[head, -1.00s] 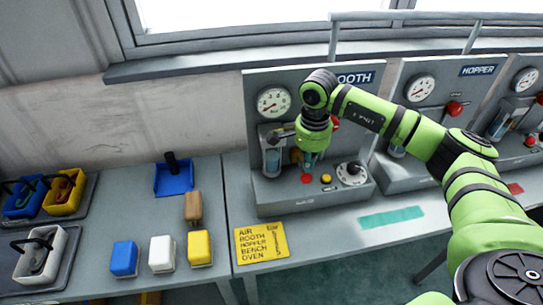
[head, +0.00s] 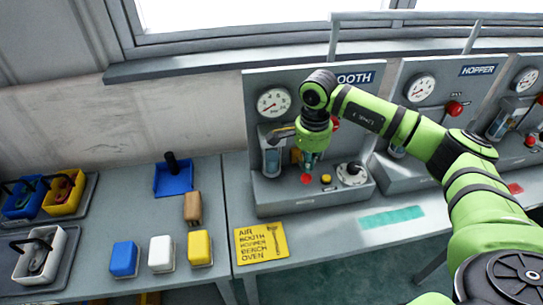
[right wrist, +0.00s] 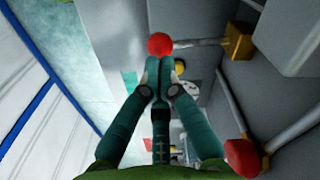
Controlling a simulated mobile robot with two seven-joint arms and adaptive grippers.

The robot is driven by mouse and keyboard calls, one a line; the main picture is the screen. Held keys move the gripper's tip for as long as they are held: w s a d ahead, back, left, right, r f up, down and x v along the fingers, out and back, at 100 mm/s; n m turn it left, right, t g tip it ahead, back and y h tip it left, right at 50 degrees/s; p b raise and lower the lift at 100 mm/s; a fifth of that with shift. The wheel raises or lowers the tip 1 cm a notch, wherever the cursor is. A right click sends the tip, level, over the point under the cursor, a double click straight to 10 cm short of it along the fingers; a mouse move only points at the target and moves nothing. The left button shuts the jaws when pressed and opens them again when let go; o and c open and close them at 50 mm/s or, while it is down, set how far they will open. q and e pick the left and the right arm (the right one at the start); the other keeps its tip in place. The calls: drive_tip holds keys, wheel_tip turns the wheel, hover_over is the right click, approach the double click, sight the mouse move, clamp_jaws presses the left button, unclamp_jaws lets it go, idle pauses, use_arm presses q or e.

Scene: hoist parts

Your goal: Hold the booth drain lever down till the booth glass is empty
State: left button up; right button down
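The booth panel (head: 300,95) stands at the centre of the head view. Its glass (head: 272,160) is on the left of the panel, with a bluish content low in it; the exact level is too small to read. The booth drain lever ends in a red knob (head: 306,179), which shows in the right wrist view (right wrist: 160,44) with its rod running right to a brass block (right wrist: 238,41). My right gripper (head: 309,167) is over this knob. Its fingertips (right wrist: 160,70) are together, at the knob's edge and not around it; contact is unclear. My left gripper is not in view.
A round gauge (head: 273,102), a yellow button (head: 326,179) and a dial (head: 352,173) are on the booth unit. The hopper panel (head: 440,90) stands to the right. A yellow card (head: 261,243) lies in front. Coloured blocks and bins are at left.

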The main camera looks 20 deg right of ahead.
sight(306, 178)
drive_tip(key=shift+f, duration=0.2)
drive_tip(key=shift+f+b, duration=2.65)
drive_tip(key=shift+f, duration=0.3)
drive_tip(key=shift+r, duration=0.1)
drive_tip(key=shift+r+p, duration=2.05)
drive_tip(key=shift+r, duration=1.55)
drive_tip(key=s+a+r+p, duration=0.1)
drive_tip(key=s+a+r, duration=0.1)
drive_tip(key=s, duration=0.7)
drive_tip(key=shift+s+a+r, duration=0.15)
drive_tip(key=shift+s+r, duration=0.25)
drive_tip(key=shift+r, duration=0.05)
